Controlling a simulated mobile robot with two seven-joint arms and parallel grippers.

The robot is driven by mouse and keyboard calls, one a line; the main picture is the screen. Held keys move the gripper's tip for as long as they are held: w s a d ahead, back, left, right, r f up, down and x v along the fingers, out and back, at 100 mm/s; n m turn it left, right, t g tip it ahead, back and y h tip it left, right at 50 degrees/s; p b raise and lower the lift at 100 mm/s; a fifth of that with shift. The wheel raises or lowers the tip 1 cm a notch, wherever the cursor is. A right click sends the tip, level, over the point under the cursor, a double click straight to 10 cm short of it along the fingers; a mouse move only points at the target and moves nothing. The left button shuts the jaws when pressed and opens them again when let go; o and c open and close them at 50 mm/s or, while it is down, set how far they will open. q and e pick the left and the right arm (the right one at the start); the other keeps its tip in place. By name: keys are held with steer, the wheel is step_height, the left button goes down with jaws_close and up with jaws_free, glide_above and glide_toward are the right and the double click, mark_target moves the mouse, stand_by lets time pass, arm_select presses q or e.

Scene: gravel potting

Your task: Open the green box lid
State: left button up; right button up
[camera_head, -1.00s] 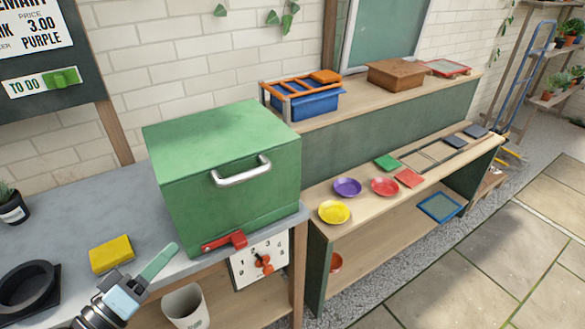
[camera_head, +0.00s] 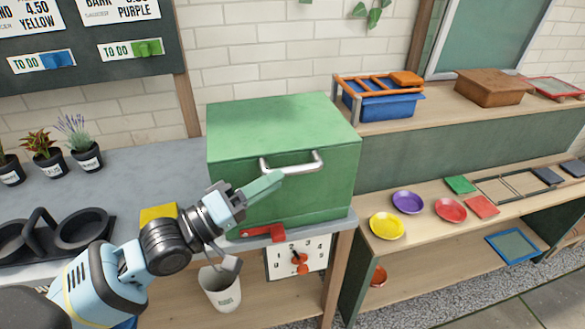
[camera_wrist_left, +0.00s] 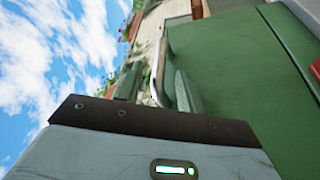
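The green box (camera_head: 300,195) sits shut on the grey counter, with a silver bar handle (camera_head: 305,165) on the upper part of its front. My left gripper (camera_head: 268,182) is at the left end of this handle, its pale green fingers pointing right. In the left wrist view, the fingers are apart, and the handle (camera_wrist_left: 158,70) shows between them with gaps at its sides. Whether a finger touches the handle cannot be told. My right gripper is not in view.
A red lever (camera_head: 262,232) and a numbered dial panel (camera_head: 298,257) are below the box front. A yellow sponge (camera_head: 158,215) lies behind my left arm. A white bin (camera_head: 221,290) stands below. A shelf with coloured plates is at right.

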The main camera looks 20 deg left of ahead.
mark_target(292, 167)
arm_select(q)
steer(key=shift+x, duration=2.6)
jaws_close()
